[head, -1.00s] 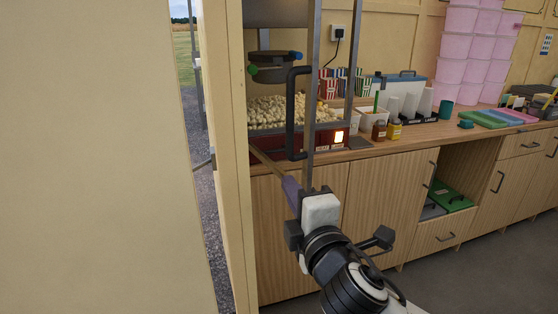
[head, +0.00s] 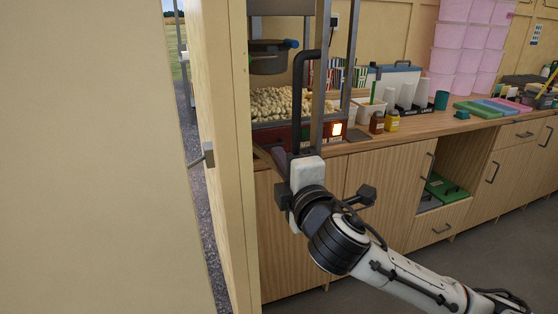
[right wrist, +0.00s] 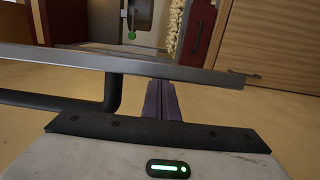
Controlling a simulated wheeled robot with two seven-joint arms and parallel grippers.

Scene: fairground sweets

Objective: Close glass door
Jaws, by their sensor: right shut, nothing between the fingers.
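The popcorn machine (head: 270,138) stands on the counter, with a red base and popcorn inside. Its glass door (head: 321,85) shows as a grey upright frame edge with a black bar handle (head: 298,100), and appears to stand open; the clear pane is hard to make out. My right gripper (head: 280,158) is shut and empty, low by the handle's bottom end. In the right wrist view, the door's grey frame bar (right wrist: 190,70) crosses in front of the purple fingers (right wrist: 162,102), with the handle (right wrist: 110,95) to their left. I cannot tell whether they touch. My left gripper is out of view.
A cream wall panel (head: 90,150) fills the left side. The counter (head: 430,125) holds a brown and a yellow bottle (head: 392,121), white cups, coloured trays and stacked pink tubs (head: 468,45). Wooden cupboards (head: 380,200) lie below. The floor in front is clear.

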